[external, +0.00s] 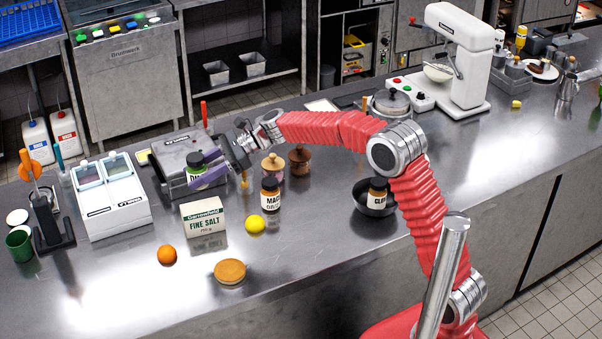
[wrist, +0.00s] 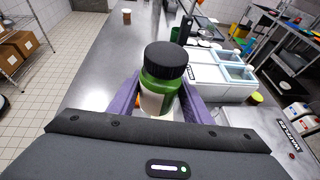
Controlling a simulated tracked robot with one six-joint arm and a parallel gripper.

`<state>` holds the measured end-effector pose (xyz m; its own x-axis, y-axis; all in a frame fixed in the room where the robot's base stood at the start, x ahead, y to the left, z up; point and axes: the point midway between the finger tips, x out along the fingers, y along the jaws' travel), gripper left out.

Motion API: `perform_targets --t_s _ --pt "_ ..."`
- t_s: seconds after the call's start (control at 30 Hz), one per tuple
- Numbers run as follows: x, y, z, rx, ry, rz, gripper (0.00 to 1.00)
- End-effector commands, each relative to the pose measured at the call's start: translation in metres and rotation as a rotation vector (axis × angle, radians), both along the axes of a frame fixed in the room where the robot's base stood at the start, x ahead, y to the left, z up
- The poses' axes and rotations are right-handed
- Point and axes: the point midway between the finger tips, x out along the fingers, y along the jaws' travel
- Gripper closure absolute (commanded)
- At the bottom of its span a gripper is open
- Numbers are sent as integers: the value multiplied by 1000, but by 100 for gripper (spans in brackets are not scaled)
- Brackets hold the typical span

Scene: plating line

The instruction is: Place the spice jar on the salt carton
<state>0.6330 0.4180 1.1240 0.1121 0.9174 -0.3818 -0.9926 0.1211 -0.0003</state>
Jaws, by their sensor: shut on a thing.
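The spice jar (external: 196,168) has a black lid, a green body and a pale label partly covered by a purple finger. In the wrist view the jar (wrist: 162,82) stands between both purple fingers. My gripper (external: 205,180) is shut on it and holds it roughly upright. The salt carton (external: 204,217), cream and green and marked FINE SALT, stands on the counter. The jar appears above and slightly left of it in the external view, apart from it. I cannot tell whether it is directly over the carton. I cannot make out the carton in the wrist view.
An orange (external: 167,255) and a round bun-like item (external: 230,271) lie in front. A white twin-lid container (external: 113,200) stands left. A grey appliance (external: 182,155) is behind.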

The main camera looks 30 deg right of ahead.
Motion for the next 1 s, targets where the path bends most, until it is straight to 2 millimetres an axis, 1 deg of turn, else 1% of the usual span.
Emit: perform_targets --t_s 0.03,0.13,0.27,0.57,0.67,0.9,1.0 --pt "10 0 9 2 -3 -37 84" --pt "20 -1 12 0 0 -89 84" --pt "23 -3 11 0 1 -115 84" --pt "23 -3 10 -1 1 -116 84" --pt "23 -3 4 -1 1 -115 84" --pt "22 -3 -29 -2 4 -115 84" --pt "22 -3 -38 -2 2 -116 84"
